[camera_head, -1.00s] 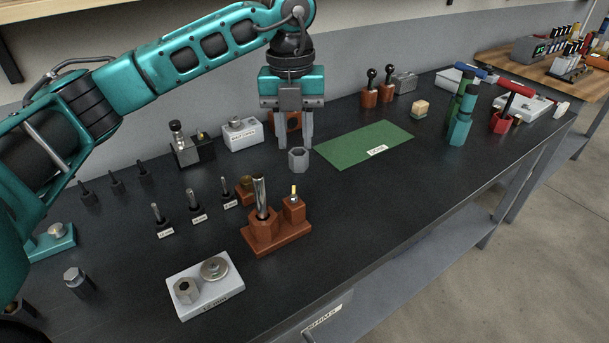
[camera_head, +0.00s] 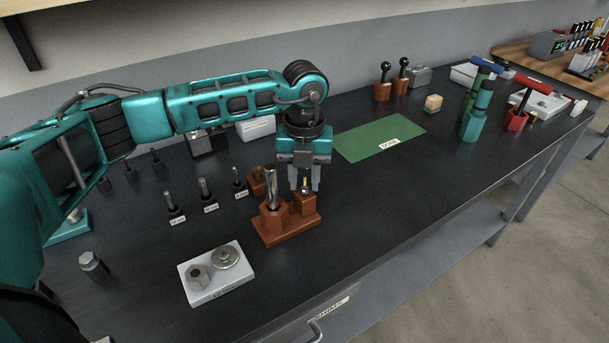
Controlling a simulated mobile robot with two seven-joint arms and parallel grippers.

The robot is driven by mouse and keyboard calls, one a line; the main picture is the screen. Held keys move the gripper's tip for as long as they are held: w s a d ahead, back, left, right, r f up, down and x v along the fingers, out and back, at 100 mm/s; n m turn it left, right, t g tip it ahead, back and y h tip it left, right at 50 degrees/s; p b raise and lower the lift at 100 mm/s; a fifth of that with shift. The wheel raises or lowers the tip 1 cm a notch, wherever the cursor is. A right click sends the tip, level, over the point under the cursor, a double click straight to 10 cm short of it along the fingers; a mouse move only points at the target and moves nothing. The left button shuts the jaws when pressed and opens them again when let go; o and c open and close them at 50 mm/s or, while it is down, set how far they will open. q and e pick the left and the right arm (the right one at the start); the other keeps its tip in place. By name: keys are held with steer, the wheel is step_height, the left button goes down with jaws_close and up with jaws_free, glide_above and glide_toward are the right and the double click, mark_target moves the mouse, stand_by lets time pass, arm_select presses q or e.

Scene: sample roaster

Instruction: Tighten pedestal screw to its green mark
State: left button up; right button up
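The orange-brown pedestal (camera_head: 285,232) stands at mid-bench with a tall steel post (camera_head: 271,187) on its left block. A small screw with a yellowish tip (camera_head: 305,184) stands on its right block. My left gripper (camera_head: 305,185) points down over this right block, its two fingers apart. The screw tip shows between the fingers; I cannot tell whether they touch it. No green mark on the screw can be made out. My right gripper is not in view.
A white tray (camera_head: 217,291) with a hex nut and a round disc is at front. Several small labelled tools (camera_head: 205,190) stand left of the pedestal. A green mat (camera_head: 375,140) lies behind right. The bench right of the pedestal is clear.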

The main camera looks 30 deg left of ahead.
arm_select(q)
jaws_close()
stand_by(0.3)
